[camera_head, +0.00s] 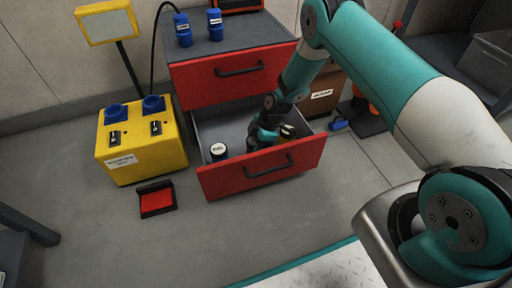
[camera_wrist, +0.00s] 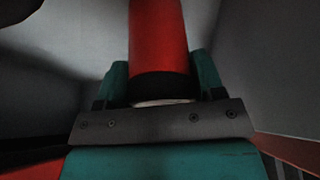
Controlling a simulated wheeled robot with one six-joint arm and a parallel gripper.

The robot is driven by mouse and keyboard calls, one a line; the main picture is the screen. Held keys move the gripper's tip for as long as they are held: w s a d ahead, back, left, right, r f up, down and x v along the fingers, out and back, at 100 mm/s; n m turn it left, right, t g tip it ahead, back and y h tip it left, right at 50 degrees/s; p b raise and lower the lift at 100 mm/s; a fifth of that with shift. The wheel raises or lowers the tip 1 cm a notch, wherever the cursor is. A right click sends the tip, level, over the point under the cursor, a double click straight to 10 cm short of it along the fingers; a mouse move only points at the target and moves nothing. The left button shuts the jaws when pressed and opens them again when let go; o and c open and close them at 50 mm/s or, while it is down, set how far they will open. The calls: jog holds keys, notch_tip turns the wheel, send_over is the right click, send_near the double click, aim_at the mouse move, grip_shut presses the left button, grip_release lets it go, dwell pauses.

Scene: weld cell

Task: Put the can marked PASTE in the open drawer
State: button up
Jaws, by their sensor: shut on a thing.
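The open drawer (camera_head: 213,182) has a red front and grey inside, and it is pulled out below a shut drawer. My gripper (camera_head: 266,134) is down inside it, toward the right. In the wrist view, my gripper (camera_wrist: 160,88) is shut on a red can (camera_wrist: 158,40) with a black band and a pale end, between its teal fingers. No marking shows on this can, so I cannot tell whether it is PASTE. A dark can with a white lid (camera_head: 218,151) stands in the drawer's left part; its lid lettering is too small to read. Another dark round top (camera_head: 288,131) shows beside my gripper.
A brown box (camera_head: 322,96) is right of the cabinet.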

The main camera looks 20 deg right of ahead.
jog(key=shift+f, duration=0.15)
jog(key=shift+f, duration=0.1)
jog(key=o, duration=1.2)
jog(key=shift+c, duration=0.2)
